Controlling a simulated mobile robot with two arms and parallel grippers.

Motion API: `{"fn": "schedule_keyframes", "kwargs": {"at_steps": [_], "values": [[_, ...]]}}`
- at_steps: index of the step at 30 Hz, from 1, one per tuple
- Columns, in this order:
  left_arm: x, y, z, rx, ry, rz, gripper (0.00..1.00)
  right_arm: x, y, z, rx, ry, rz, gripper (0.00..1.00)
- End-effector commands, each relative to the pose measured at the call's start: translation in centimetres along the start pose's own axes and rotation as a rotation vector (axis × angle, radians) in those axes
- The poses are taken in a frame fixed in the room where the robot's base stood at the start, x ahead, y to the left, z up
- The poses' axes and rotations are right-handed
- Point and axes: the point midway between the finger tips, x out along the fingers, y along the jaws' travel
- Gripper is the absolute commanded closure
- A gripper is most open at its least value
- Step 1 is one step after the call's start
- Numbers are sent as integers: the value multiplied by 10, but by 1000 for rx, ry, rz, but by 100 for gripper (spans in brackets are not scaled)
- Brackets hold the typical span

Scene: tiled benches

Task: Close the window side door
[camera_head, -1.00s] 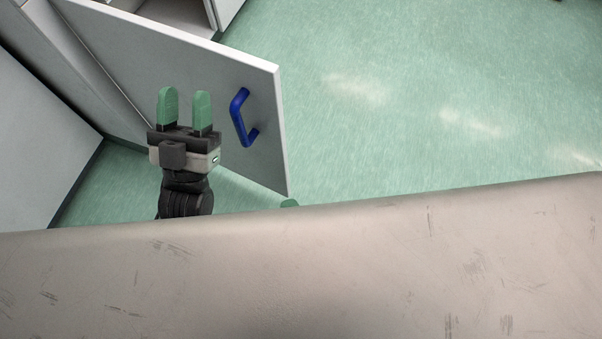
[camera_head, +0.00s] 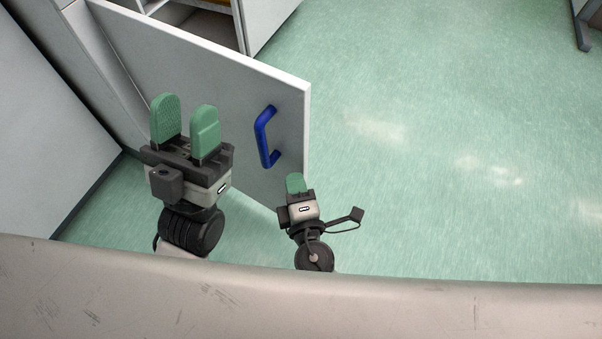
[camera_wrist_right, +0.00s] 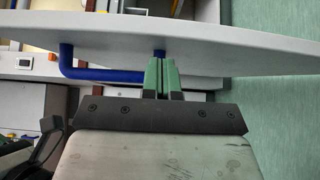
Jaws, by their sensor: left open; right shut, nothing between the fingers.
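A grey cabinet door (camera_head: 215,85) stands open in the head view, swung out over the floor. It has a blue bar handle (camera_head: 265,137) near its free edge. The door (camera_wrist_right: 215,45) and the handle (camera_wrist_right: 95,74) also show in the right wrist view. My left gripper (camera_head: 185,120) is open and empty, left of the handle in the picture. My right gripper (camera_head: 296,183) is shut and empty by the door's lower free corner. In the wrist view its green fingertips (camera_wrist_right: 160,75) appear close to the door and handle; contact cannot be told.
An open cabinet interior (camera_head: 205,22) with a shelf shows behind the door. A grey panel (camera_head: 50,130) stands at the left. Green floor (camera_head: 430,150) is clear to the right. A dark stand foot (camera_head: 583,30) is at the top right.

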Motion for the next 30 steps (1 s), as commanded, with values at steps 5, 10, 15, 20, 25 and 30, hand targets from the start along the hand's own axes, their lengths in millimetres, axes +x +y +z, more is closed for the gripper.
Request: {"fn": "schedule_keyframes", "kwargs": {"at_steps": [5, 10, 15, 20, 25, 30], "values": [[0, 0, 1, 1, -8, 0, 57, 12, 0, 12, 0, 1, 0, 100], [0, 0, 1, 1, -9, 0, 57, 15, 0, 15, 1, 2, 0, 100], [0, 0, 1, 1, -9, 0, 57, 15, 0, 15, 0, 2, 0, 100], [0, 0, 1, 1, -9, 0, 57, 16, 0, 16, 0, 4, 0, 100], [0, 0, 1, 1, -10, 0, 57, 24, 0, 26, -2, 22, 2, 100], [0, 0, 1, 1, -10, 0, 57, 42, 1, 47, -1, 64, 3, 100]]}}
